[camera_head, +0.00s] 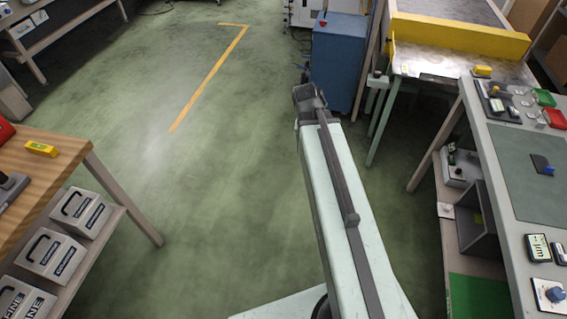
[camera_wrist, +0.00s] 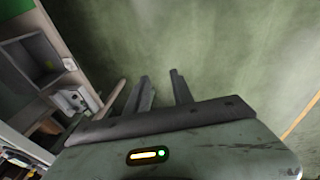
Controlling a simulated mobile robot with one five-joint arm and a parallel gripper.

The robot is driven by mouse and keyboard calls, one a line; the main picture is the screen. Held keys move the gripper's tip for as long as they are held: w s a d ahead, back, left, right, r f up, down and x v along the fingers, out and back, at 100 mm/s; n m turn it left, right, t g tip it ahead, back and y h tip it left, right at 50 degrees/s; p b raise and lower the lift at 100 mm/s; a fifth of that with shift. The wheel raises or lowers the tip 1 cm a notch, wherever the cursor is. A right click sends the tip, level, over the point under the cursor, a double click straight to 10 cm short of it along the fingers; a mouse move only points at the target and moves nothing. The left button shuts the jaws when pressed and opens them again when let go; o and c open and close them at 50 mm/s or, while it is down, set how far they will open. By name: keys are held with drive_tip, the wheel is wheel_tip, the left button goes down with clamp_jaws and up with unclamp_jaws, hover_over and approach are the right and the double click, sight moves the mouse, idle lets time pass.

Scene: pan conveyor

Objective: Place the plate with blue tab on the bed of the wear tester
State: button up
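A small dark plate with a blue tab (camera_head: 540,162) lies on the green mat of the right-hand bench in the head view. I cannot make out for sure which thing is the wear tester. My arm reaches forward over the floor, left of that bench, and its far end shows in the head view. In the wrist view my gripper (camera_wrist: 160,76) has its two fingers apart, with only green floor between them. It is empty and well away from the plate.
The right bench (camera_head: 500,150) carries several small devices, with shelves below. A yellow-barred table (camera_head: 460,37) and a blue cabinet (camera_head: 338,60) stand ahead. A wooden bench (camera_head: 60,170) with boxes beneath is at left. The green floor between is open.

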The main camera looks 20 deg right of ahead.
drive_tip(key=s+a+n+y, duration=0.1)
drive_tip(key=a+n+y, duration=0.2)
drive_tip(key=a, duration=1.4)
drive_tip(key=n, duration=0.2)
drive_tip(key=shift+s+a+f+n, duration=0.2)
drive_tip(key=shift+a+f+n, duration=0.05)
drive_tip(key=shift+f+n, duration=0.15)
drive_tip(key=shift+o, duration=0.5)
